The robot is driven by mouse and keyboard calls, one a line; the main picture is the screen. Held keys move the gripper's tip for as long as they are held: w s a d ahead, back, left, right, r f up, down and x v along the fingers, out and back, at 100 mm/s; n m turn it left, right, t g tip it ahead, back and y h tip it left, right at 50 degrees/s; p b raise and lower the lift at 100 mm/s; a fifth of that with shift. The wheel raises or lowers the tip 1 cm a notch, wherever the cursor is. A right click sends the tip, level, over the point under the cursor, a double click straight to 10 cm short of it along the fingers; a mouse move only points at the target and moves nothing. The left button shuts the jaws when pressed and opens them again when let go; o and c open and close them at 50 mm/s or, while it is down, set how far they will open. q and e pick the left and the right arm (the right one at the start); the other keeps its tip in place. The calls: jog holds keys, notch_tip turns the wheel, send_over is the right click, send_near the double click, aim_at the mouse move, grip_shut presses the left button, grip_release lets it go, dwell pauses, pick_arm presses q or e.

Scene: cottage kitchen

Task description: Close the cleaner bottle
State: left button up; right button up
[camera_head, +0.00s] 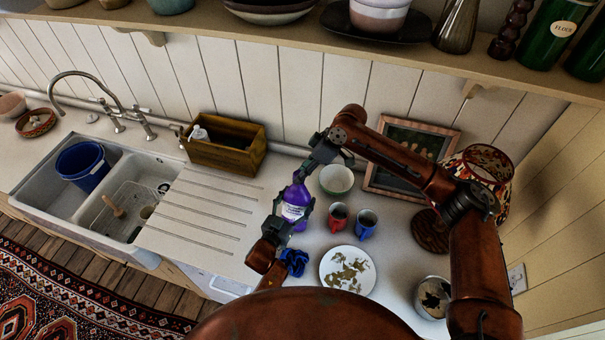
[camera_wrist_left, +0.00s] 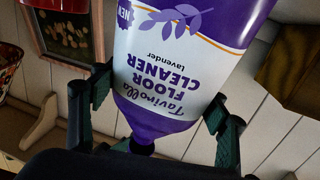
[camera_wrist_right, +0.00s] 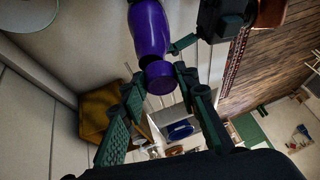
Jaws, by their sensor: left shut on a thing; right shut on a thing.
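The cleaner bottle (camera_head: 296,196) is purple with a white label and stands upright over the counter. My left gripper (camera_head: 292,211) is shut on its body from the near side. In the left wrist view the floor cleaner label (camera_wrist_left: 172,55) shows upside down between the fingers. My right gripper (camera_head: 306,170) reaches down from above the bottle. In the right wrist view its fingers are shut on a short purple cap (camera_wrist_right: 160,77), in line with the bottle's top (camera_wrist_right: 149,32). I cannot tell whether the cap is seated on the neck.
A green-white bowl (camera_head: 336,179), a red mug (camera_head: 338,217) and a blue mug (camera_head: 366,223) stand right of the bottle. A patterned plate (camera_head: 335,283) and a blue cloth-like item (camera_head: 293,262) lie nearer. A wooden caddy (camera_head: 232,158) stands left, beside the drainer (camera_head: 205,215).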

pick_arm(q)
jog(key=shift+o, duration=0.2)
jog(key=shift+w+d+r, duration=0.1)
jog(key=shift+d+r, duration=0.1)
jog(key=shift+r, duration=0.5)
pick_arm(e)
jog(key=o, duration=0.4)
jog(key=shift+s+d+f+g, duration=0.15)
jog(key=shift+s+f, duration=0.05)
jog(key=shift+f, duration=0.4)
jog(key=shift+s+d+f+g, duration=0.15)
jog(key=shift+f, duration=0.4)
pick_arm(q)
jog(key=shift+a, duration=0.1)
jog(key=shift+c, duration=0.2)
pick_arm(e)
jog(key=shift+f+g, duration=0.15)
jog(key=shift+g, duration=0.15)
pick_arm(q)
jog(key=shift+f, duration=0.1)
pick_arm(e)
jog(key=shift+w+f+g+y, duration=0.3)
jog(key=shift+g+y, duration=0.1)
jog(key=shift+g, duration=0.4)
